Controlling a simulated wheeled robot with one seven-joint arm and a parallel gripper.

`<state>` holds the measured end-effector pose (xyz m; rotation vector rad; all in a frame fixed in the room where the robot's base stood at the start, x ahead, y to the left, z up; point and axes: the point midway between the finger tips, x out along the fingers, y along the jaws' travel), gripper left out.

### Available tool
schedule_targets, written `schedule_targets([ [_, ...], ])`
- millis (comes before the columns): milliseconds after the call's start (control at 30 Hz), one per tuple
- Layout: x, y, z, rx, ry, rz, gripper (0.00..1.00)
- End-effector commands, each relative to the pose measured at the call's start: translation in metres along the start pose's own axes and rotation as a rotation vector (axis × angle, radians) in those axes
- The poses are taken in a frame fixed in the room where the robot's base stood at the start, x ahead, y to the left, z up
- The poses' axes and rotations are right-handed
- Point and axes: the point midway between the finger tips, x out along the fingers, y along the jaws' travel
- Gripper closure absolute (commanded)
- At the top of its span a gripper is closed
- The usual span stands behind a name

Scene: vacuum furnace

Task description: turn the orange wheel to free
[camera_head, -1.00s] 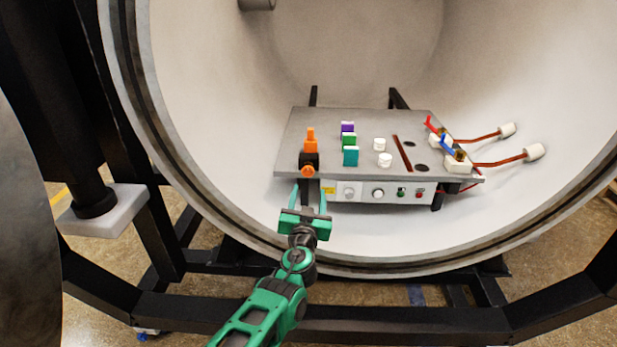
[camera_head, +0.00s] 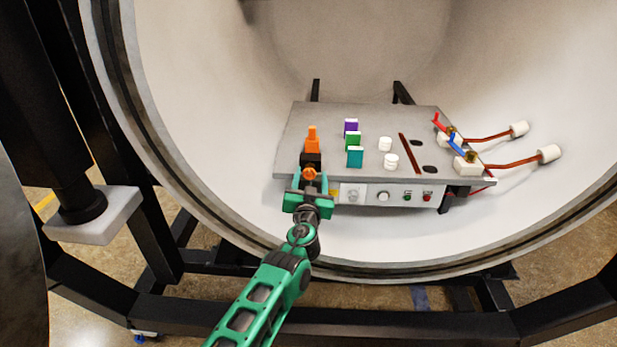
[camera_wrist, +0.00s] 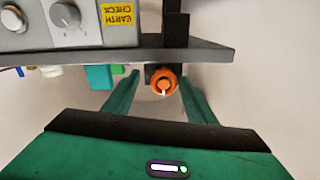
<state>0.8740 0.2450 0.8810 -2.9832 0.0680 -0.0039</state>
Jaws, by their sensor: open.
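The orange wheel (camera_head: 310,173) sits on the front of a black block (camera_head: 310,160) at the left end of the plate's front edge. In the wrist view the orange wheel (camera_wrist: 163,82) is round, with a pale mark on its lower rim. My gripper (camera_head: 309,180) is at the wheel in the head view. In the wrist view my gripper's green fingers (camera_wrist: 160,95) are open, one on each side of the wheel, with visible gaps to it. An orange upright piece (camera_head: 312,141) stands above the black block.
The grey plate (camera_head: 285,155) carries purple, green and teal blocks and two white cylinders. A control panel (camera_head: 370,193) with knobs is below its front edge. Red and blue levers (camera_head: 455,142) stand at the right. The round chamber rim (camera_head: 225,228) surrounds this.

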Motion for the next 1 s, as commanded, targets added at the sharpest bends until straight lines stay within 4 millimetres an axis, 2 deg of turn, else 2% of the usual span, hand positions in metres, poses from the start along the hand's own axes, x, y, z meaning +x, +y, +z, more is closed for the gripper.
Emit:
schedule_targets([
  [200, -0.0026, -0.0081, 0.0013, 0.000, -0.002, -0.010, 0.49],
  [367, -0.0036, -0.0106, 0.0018, 0.000, -0.002, -0.013, 0.87],
  [400, -0.0038, -0.0108, 0.0019, 0.000, -0.002, -0.013, 0.90],
  [1000, -0.0045, -0.0111, 0.0028, -0.088, -0.007, -0.012, 0.90],
])
